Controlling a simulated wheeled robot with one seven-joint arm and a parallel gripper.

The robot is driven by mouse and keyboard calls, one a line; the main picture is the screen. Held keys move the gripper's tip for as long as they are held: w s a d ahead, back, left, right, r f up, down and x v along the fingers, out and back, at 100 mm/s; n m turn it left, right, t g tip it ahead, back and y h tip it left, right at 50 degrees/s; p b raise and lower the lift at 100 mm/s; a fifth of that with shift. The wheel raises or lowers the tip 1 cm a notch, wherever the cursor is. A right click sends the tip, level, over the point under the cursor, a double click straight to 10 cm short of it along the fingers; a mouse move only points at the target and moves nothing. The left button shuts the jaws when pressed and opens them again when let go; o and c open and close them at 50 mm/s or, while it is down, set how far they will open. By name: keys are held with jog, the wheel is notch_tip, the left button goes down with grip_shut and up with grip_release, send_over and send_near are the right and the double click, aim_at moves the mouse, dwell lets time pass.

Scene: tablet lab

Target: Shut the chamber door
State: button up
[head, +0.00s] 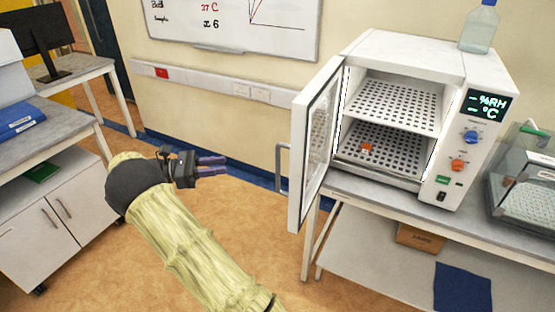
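The white chamber (455,90) stands on a bench at the right. Its door (301,152) is hinged at the chamber's left side and stands wide open, swung out toward me. A grey handle (281,168) sits on the door's outer face. Inside are two perforated shelves (395,103), and a small orange object (367,147) rests on the lower one. My gripper (226,166) is in the air left of the door, pointing right toward the handle with a clear gap. Its fingers lie close together, and whether a gap remains between them is hard to see.
The bench (470,221) runs under the chamber, with a cardboard box (420,238) on its lower shelf. A clear bottle (480,28) stands on the chamber top. A clear-lidded device (525,185) is at the right. White cabinets (45,215) stand left. Floor between is open.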

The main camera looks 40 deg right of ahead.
jog(key=p+x, duration=0.5)
jog(key=x, duration=1.2)
jog(key=shift+d+p, duration=0.2)
jog(key=shift+p, duration=0.15)
jog(key=shift+s, duration=0.1)
jog(key=shift+c, duration=0.4)
grip_shut()
